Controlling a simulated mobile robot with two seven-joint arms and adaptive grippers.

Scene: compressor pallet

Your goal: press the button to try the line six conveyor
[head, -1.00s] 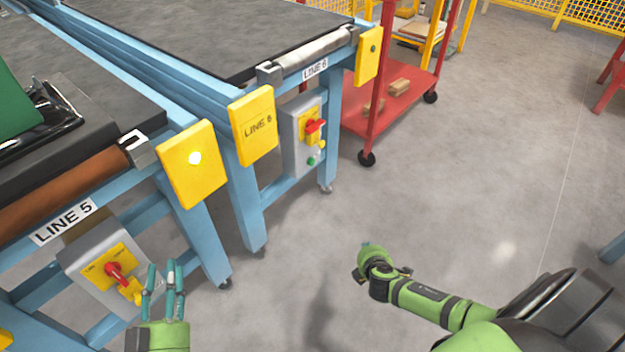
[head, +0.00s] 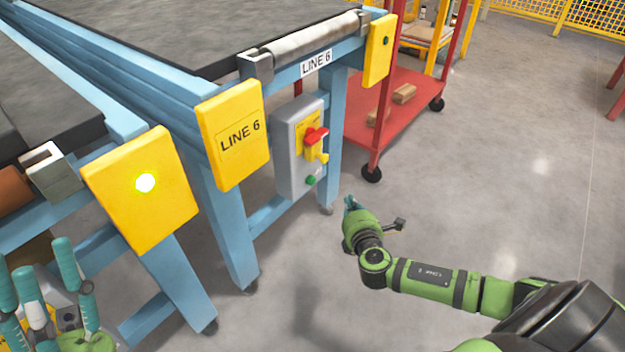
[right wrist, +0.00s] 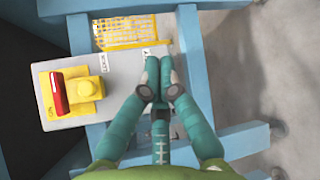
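The LINE 6 control box (head: 286,158) is grey and hangs under the LINE 6 conveyor (head: 185,32). It carries a red switch (head: 316,135) on a yellow plate and a green button (head: 311,180) below. My right gripper (head: 350,203) is right of and below the button in the head view, apart from the box there. In the right wrist view, its fingers (right wrist: 159,62) are together and empty, before the right part of the box (right wrist: 125,75); the red switch (right wrist: 59,94) shows left and the button is hidden. My left gripper (head: 45,275) is open and empty at lower left.
Blue legs and rails (head: 225,225) frame the box. A yellow LINE 6 plate (head: 236,135) and a yellow plate with a lit lamp (head: 140,190) stand to its left. A red cart (head: 418,108) stands behind right. The floor right of the box is clear.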

